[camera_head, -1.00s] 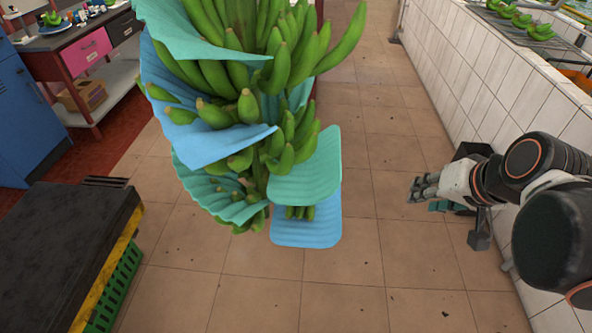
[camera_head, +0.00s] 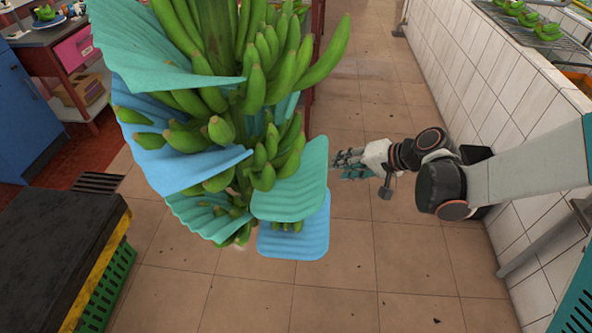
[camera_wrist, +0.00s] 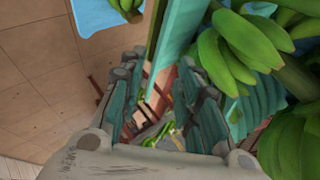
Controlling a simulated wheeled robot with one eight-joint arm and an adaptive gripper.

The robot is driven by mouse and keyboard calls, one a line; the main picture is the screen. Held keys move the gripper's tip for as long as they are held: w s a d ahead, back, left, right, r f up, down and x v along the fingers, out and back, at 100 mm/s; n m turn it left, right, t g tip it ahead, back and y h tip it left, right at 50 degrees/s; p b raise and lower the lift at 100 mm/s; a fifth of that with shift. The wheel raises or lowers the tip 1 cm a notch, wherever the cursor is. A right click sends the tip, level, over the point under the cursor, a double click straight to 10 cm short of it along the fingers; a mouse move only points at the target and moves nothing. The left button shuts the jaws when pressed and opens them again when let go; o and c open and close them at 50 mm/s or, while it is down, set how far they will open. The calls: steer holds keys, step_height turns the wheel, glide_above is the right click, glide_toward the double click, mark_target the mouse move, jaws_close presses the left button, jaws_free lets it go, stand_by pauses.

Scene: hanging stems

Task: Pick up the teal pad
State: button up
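A bunch of green bananas (camera_head: 262,85) hangs with ribbed teal and blue pads among its tiers. A teal pad (camera_head: 292,192) sticks out at the bunch's lower right, above a blue pad (camera_head: 300,240). My gripper (camera_head: 338,160) is just right of this teal pad in the head view, fingers pointing left toward the bunch. In the wrist view my gripper (camera_wrist: 158,66) is open, its fingers apart with nothing clasped. A teal pad (camera_wrist: 175,35) shows nearly edge-on in line with the gap; I cannot tell whether it reaches between the fingertips.
More teal pads (camera_head: 150,50) and a blue pad (camera_head: 175,168) wrap the bunch's left side. A black-topped stand (camera_head: 55,240) with a green crate (camera_head: 112,285) is at lower left. A white tiled wall (camera_head: 490,75) runs along the right. The floor below the bunch is clear.

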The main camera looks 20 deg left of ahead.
steer(key=b+x, duration=0.2)
steer(key=x, duration=0.5)
steer(key=shift+f, duration=0.1)
steer(key=shift+w+b+x, duration=0.15)
steer(key=shift+b+x, duration=0.4)
steer(key=shift+x, duration=1.1)
steer(key=shift+w+b+x, duration=0.2)
steer(key=shift+b+x, duration=0.35)
steer(key=shift+x, duration=1.05)
steer(key=shift+r, duration=0.2)
jaws_close()
